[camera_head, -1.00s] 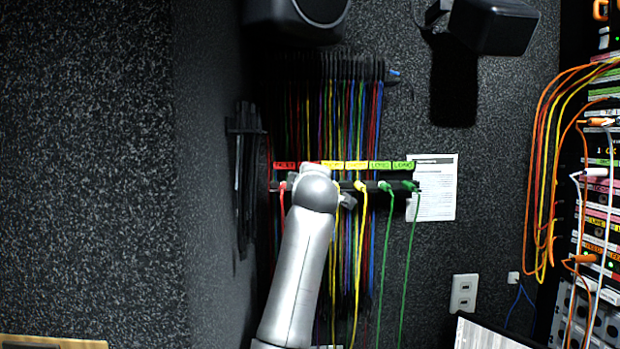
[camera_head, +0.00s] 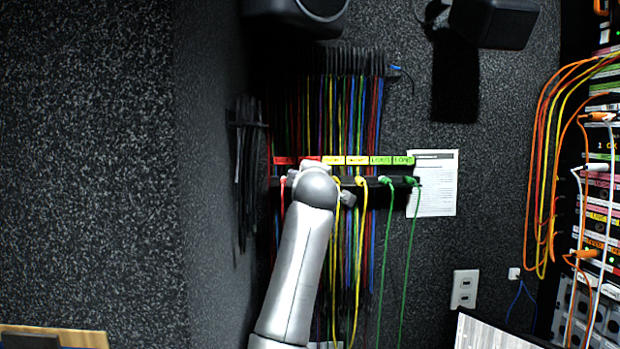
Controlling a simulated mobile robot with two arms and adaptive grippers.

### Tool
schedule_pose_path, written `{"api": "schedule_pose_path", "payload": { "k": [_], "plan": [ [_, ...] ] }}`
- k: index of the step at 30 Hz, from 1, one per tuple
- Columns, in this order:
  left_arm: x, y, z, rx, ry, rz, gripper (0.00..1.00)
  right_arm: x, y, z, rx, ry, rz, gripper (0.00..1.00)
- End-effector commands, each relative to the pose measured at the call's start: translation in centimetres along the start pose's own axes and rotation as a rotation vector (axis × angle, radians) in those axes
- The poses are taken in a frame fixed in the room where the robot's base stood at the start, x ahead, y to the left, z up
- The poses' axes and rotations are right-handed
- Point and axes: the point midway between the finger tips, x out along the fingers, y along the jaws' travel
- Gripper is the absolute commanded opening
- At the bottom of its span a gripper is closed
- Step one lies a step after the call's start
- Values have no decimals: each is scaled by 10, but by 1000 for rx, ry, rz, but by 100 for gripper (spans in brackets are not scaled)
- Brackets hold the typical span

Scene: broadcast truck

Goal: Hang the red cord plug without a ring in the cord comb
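The cord comb (camera_head: 370,190) is a dark bar on the back wall under a strip of red, yellow and green labels. One red cord plug (camera_head: 283,182) hangs at its left end, under the first red label (camera_head: 285,160). Yellow plugs (camera_head: 361,182) and green plugs (camera_head: 386,180) hang further right. My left arm rises from the bottom, and its silver wrist covers the comb below the second red label (camera_head: 311,160). The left gripper's fingers are hidden behind the wrist, so I cannot see whether they hold a red plug. My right gripper is out of view.
Many coloured cords hang from an upper rack (camera_head: 352,62) behind the comb. Black straps (camera_head: 246,150) hang on the left wall. A white sheet (camera_head: 435,185) is right of the comb. Orange and yellow cables (camera_head: 545,150) and an equipment rack stand at the right.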

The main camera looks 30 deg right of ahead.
Motion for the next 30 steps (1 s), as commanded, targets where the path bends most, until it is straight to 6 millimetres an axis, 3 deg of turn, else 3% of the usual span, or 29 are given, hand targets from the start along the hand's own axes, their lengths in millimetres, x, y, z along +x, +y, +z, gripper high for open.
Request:
{"api": "schedule_pose_path", "payload": {
  "k": [6, 7, 12, 20, 30],
  "plan": [
    [1, 0, 0, 0, 0, 0, 40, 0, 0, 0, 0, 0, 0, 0],
    [1, 0, 0, 0, 0, 0, 40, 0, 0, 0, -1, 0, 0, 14],
    [1, 0, 0, 0, 0, 0, 40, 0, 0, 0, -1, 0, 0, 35],
    [1, 0, 0, 0, 0, 0, 40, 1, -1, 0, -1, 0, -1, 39],
    [1, 0, 0, -1, 0, 0, 40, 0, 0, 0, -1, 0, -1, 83]
  ]
}}
